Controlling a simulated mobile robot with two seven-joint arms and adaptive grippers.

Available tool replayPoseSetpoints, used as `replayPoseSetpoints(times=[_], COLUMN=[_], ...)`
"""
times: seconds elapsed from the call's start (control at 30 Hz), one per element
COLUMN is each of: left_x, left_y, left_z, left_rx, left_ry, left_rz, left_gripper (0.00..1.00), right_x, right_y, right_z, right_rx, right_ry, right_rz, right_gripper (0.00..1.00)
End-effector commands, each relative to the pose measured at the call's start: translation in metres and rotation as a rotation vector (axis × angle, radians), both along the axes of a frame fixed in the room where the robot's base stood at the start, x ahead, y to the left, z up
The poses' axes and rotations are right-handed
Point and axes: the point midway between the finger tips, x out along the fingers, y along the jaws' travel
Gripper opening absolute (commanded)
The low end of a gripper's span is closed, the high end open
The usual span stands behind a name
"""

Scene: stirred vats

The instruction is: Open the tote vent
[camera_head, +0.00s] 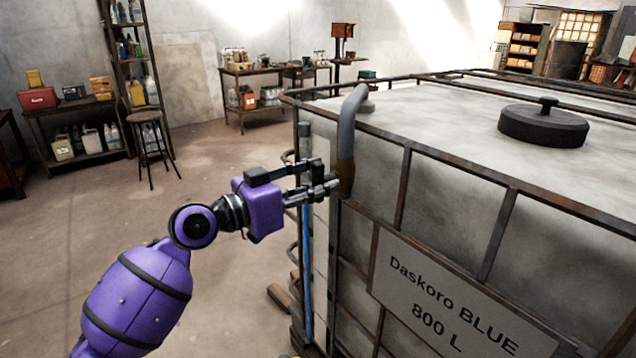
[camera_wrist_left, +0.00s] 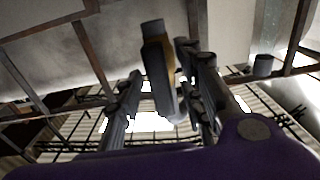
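The tote (camera_head: 440,130) is a large pale container in a rusty metal cage, with a label reading "Daskoro BLUE 800 L". A bent grey pipe with a brownish lower end (camera_head: 347,135) hangs over its near left corner. I cannot tell which part is the vent. My left gripper (camera_head: 330,176) is at the pipe's lower end. In the left wrist view its fingers (camera_wrist_left: 160,95) stand apart, with a grey and yellowish piece (camera_wrist_left: 158,65) between them. My right gripper is not in view.
A black round lid with a knob (camera_head: 543,124) sits on the tote top. Cage bars (camera_head: 402,190) run along the tote's near side. A stool (camera_head: 150,130), a shelf rack (camera_head: 135,60) and workbenches (camera_head: 248,72) stand far back. The floor on the left (camera_head: 90,225) is clear.

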Motion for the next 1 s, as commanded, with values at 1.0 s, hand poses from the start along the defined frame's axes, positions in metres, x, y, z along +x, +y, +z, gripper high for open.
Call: replayPoseSetpoints(times=[1.0], left_x=[-0.069], left_y=[0.095], left_z=[-0.001], left_rx=[0.001], left_ry=[0.001], left_rz=[0.000], left_gripper=[0.35], right_x=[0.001], right_y=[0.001], right_z=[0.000], right_rx=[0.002], right_ry=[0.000], right_rz=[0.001], right_gripper=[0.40])
